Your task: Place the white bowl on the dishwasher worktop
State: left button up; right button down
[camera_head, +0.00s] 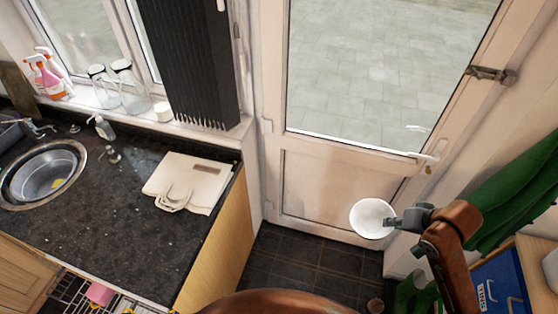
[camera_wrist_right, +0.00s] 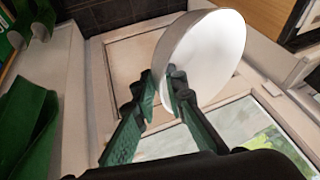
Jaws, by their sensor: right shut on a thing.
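The white bowl (camera_head: 371,217) is in the air in front of the door in the head view. My right gripper (camera_head: 391,222) is shut on its right-hand rim. In the right wrist view the bowl (camera_wrist_right: 203,60) is tilted on its side, with its rim between the two fingers of my right gripper (camera_wrist_right: 168,90). The dark speckled worktop (camera_head: 125,228) is at the left of the head view, well apart from the bowl. The dishwasher itself cannot be made out clearly; an open wire rack (camera_head: 75,291) shows below the worktop's front edge. My left gripper is not in view.
A pale folded bag (camera_head: 189,183) lies near the worktop's right end. A round sink (camera_head: 42,175) and a soap bottle (camera_head: 103,127) are further left. Glass jars (camera_head: 128,82) stand on the windowsill. A blue crate (camera_head: 498,284) is at the lower right. The worktop's front middle is clear.

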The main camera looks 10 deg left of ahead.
aim_at(95, 221)
jog(key=i, duration=1.15)
jog(key=u, duration=3.35)
jog(key=i, duration=0.5)
jog(key=z, duration=0.05)
